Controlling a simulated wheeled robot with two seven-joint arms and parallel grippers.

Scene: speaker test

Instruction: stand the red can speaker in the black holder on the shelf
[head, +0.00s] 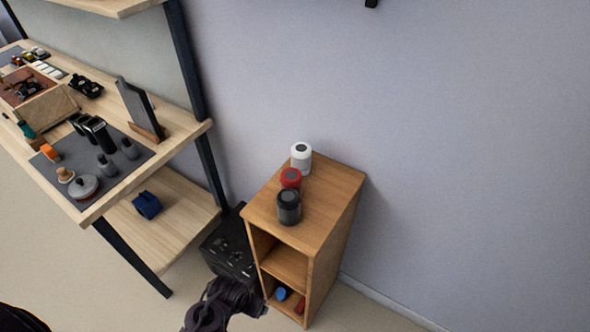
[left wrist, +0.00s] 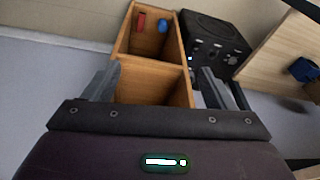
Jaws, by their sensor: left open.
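The red can speaker (head: 290,178) stands upright on top of the small wooden cabinet (head: 333,194), between a white can (head: 301,157) and a black can-shaped item (head: 288,207); the black item partly hides it. I cannot tell whether that black item is a speaker or the black holder. My left gripper (left wrist: 160,82) is open and empty in front of the cabinet's open compartments. In the head view only my left arm shows clearly, low at the cabinet's front left. The red can on top is outside the left wrist view. My right gripper is not in view.
The cabinet's lower compartment holds a blue item (head: 281,294) and a red item (head: 299,305). A black box (head: 232,245) stands left of the cabinet. A wooden shelf unit (head: 187,127) at left carries a grey mat, several dark items and a wooden box. Wall lies behind.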

